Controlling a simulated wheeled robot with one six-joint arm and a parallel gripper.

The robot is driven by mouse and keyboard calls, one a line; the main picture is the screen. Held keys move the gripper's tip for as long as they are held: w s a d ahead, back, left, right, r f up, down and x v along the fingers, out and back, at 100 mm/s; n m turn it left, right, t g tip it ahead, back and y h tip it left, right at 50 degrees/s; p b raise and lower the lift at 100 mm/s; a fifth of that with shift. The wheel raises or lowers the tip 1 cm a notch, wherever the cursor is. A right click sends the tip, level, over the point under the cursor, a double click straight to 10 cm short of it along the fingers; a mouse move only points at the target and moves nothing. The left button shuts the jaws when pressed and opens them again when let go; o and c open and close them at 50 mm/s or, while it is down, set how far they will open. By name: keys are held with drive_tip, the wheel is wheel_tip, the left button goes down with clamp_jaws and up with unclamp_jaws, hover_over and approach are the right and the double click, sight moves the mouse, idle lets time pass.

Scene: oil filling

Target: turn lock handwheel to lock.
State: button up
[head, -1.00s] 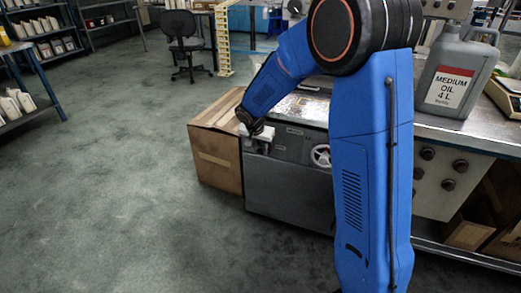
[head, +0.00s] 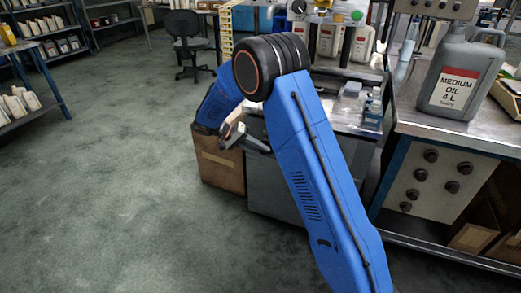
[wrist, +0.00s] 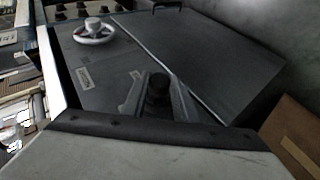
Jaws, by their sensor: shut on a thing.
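In the wrist view my gripper (wrist: 157,100) has its two grey fingers on either side of a dark round knob (wrist: 158,86) on the grey cabinet's panel. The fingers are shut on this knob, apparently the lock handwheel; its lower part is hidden. In the head view my gripper (head: 254,142) is at the cabinet's upper front, and the knob cannot be made out. A white spoked handwheel (wrist: 95,33) sits apart on the same panel, at the upper left of the wrist view. My arm hides it in the head view.
The grey cabinet (head: 272,190) stands beside a cardboard box (head: 221,168), which also shows in the wrist view (wrist: 291,135). A metal bench (head: 440,128) with an oil can (head: 460,75) is at the right. The floor at the left is clear.

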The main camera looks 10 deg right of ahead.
drive_tip(key=g+h, duration=0.1)
drive_tip(key=h, duration=0.1)
drive_tip(key=f+n+g+h, duration=0.1)
drive_tip(key=h, duration=0.2)
drive_tip(key=shift+w+a+n, duration=0.15)
drive_tip(key=shift+a+n, duration=0.05)
drive_tip(key=shift+n, duration=0.1)
drive_tip(key=shift+h, duration=0.3)
drive_tip(key=o, duration=1.1)
drive_tip(key=shift+c, duration=0.2)
